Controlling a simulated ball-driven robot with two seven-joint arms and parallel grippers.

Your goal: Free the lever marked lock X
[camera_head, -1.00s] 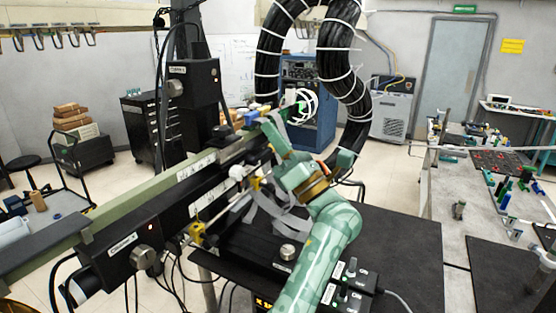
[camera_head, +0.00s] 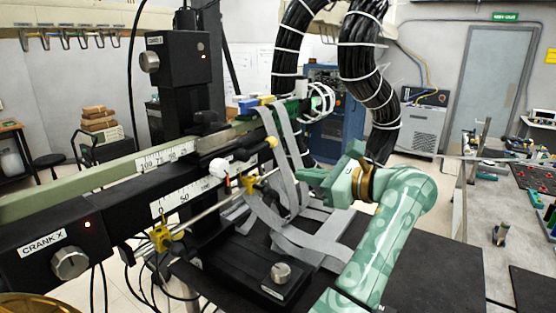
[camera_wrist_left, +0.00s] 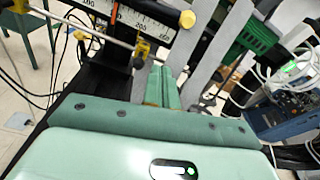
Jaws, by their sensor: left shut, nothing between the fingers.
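I cannot read a lock X label in these views. A yellow knob (camera_head: 271,142) sits further right; a yellow knob also shows in the left wrist view (camera_wrist_left: 187,19). I cannot tell which part is the lock X lever. My left gripper (camera_head: 303,176) is shut and empty, to the right of these knobs and apart from them. Its closed fingers (camera_wrist_left: 160,84) point toward the rail in the left wrist view. My right gripper is out of view.
Grey ribbon straps (camera_head: 285,165) hang between the rail and my left gripper. A silver crank knob (camera_head: 70,262) is at the lower left. A black box with a silver knob (camera_head: 281,272) stands on the dark table below. Thick black cables (camera_head: 365,80) arch behind.

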